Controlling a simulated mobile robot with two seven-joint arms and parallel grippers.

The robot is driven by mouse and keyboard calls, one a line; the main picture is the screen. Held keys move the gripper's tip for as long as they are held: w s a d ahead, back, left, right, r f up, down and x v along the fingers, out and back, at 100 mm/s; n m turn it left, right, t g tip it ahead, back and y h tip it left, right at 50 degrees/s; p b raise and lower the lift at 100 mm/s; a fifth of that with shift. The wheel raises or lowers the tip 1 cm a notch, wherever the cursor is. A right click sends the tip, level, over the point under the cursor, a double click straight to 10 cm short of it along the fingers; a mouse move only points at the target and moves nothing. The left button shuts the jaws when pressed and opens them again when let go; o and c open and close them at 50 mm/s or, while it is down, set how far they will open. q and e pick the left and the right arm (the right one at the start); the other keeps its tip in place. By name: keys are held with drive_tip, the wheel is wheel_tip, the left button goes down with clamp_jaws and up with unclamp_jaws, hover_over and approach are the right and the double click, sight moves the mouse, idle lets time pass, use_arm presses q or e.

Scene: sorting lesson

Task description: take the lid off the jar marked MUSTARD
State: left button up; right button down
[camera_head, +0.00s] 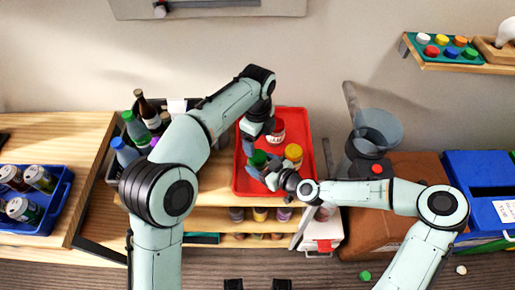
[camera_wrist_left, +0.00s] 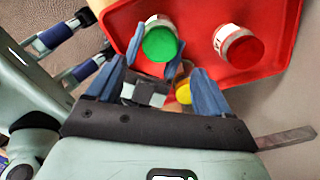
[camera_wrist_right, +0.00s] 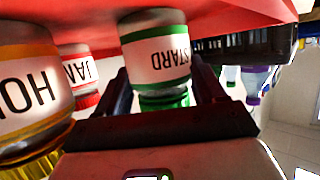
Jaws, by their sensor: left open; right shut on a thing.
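The MUSTARD jar has a green lid (camera_head: 259,157) and stands on the red tray (camera_head: 308,182). In the right wrist view the jar (camera_wrist_right: 158,50) appears upside down, its label partly readable. My right gripper (camera_wrist_right: 160,72) is shut on this jar from the side, with the lid partly hidden by the gripper. My left gripper (camera_head: 258,146) is open over the tray near the lid. In the left wrist view the green lid (camera_wrist_left: 160,44) lies just beyond my left fingertips (camera_wrist_left: 157,68), and I cannot tell whether they touch it.
A red-lidded JAM jar (camera_head: 277,130) and a yellow-lidded jar (camera_head: 293,152), labelled HO..., stand close by on the tray. A crate of bottles (camera_head: 113,170) is at left. A blue tray of cans (camera_head: 57,190) is farther left.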

sight(258, 156)
use_arm(q)
drive_tip(key=shift+m, duration=1)
drive_tip(key=shift+f, duration=0.15)
drive_tip(key=shift+m, duration=0.3)
wheel_tip(258, 156, down, 8)
drive_tip(key=shift+r, duration=0.15)
drive_tip(key=c, duration=1.1)
drive_tip(key=o, duration=1.2)
